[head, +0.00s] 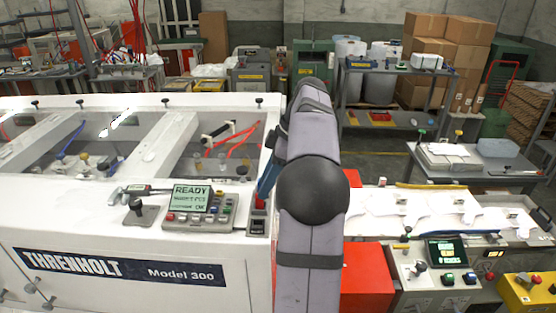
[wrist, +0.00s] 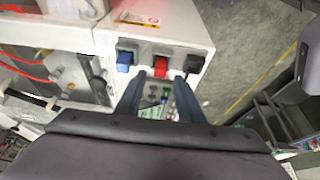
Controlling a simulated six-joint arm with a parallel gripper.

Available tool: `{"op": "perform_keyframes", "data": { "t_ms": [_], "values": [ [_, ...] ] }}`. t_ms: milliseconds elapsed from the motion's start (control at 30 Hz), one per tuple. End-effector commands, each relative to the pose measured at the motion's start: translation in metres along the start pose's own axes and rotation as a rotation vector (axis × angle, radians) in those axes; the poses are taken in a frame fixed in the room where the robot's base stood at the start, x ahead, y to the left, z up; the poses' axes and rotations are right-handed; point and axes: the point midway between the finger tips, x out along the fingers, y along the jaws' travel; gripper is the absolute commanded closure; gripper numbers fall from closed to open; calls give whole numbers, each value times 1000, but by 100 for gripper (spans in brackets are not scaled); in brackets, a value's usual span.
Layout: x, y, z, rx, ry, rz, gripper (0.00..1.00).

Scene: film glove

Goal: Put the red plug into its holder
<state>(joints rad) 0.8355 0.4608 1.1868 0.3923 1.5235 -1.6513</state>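In the wrist view the red plug (wrist: 160,67) is at a dark socket on a white panel, between a blue plug (wrist: 124,62) and a black one (wrist: 195,64). I cannot tell how it sits in that socket. My gripper (wrist: 160,77) is open, with one dark finger on each side of the red plug's lower end. Gaps show between the red plug and both fingers, and how far the tips are above it is unclear. In the head view my arm hides most of the gripper area.
A white machine (head: 130,262) carries a panel with a READY display (head: 191,197) left of my arm. Red cables (wrist: 25,68) lie in an open bay left of the plugs. Grey floor (wrist: 255,40) shows to the right. A red box (head: 366,280) stands right of my arm.

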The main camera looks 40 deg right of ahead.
Motion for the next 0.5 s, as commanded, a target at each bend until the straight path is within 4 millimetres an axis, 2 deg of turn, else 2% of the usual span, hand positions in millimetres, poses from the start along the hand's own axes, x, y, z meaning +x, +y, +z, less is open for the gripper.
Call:
{"op": "perform_keyframes", "data": {
  "t_ms": [200,500],
  "values": [
    [-37,1,0,1,0,3,65],
    [-74,1,0,1,0,1,65]
  ]
}}
